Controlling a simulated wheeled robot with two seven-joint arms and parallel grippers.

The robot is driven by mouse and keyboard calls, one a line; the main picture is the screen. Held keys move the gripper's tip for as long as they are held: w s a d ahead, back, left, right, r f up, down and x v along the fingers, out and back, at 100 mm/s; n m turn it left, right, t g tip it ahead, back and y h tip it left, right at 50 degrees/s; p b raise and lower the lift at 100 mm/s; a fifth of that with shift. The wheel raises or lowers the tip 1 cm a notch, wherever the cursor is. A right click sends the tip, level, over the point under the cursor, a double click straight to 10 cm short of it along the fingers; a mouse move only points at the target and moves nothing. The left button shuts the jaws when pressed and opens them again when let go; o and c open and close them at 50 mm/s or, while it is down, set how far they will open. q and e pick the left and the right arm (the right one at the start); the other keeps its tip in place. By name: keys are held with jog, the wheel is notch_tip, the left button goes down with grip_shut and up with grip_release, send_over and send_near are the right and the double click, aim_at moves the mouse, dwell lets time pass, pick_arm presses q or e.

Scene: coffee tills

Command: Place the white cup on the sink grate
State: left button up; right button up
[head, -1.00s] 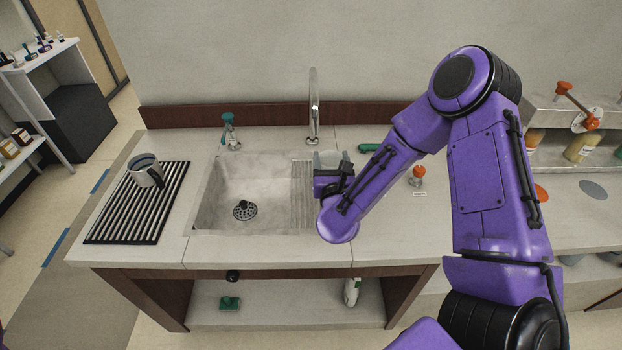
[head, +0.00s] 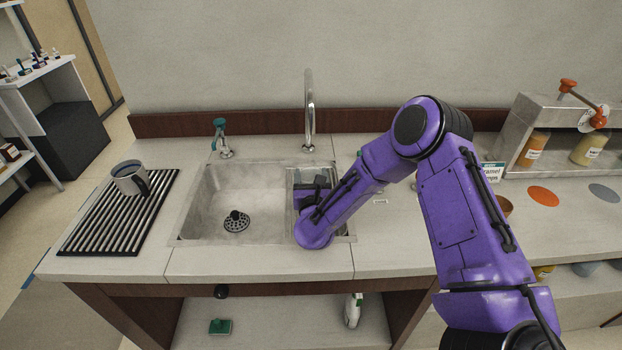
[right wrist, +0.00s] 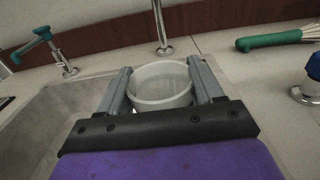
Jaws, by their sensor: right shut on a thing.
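The white cup (right wrist: 162,84) sits upright between the two fingers of my right gripper (right wrist: 160,78) in the right wrist view. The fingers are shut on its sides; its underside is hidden. In the head view my right gripper (head: 314,184) is at the right part of the sink (head: 215,188), and my arm and gripper largely hide the cup. A ribbed grate (head: 297,175) at the sink's right side is mostly covered by my gripper. I cannot tell whether the cup touches it. My left gripper is out of view.
A black slatted rack (head: 88,236) left of the sink holds a grey-white mug (head: 131,179). The tap (head: 309,115) rises behind the sink, with a green-handled fixture (head: 221,136) to its left. A green-handled brush (right wrist: 268,40) lies on the counter right of the cup.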

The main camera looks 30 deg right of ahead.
jog(key=shift+f, duration=0.2)
jog(key=o, duration=1.1)
jog(key=shift+r, duration=0.1)
jog(key=shift+c, duration=0.2)
jog(key=shift+o, duration=0.3)
jog(key=shift+r, duration=0.2)
jog(key=shift+s+a+f, duration=0.15)
jog(key=shift+s+a, duration=0.05)
jog(key=shift+s, duration=0.1)
jog(key=b+v, duration=0.3)
jog(key=v, duration=0.7)
jog(key=shift+s+a+b, duration=0.25)
jog(key=shift+s+b, duration=0.05)
jog(key=shift+b, duration=0.1)
jog(key=shift+s+a, duration=0.1)
jog(key=shift+s, duration=0.15)
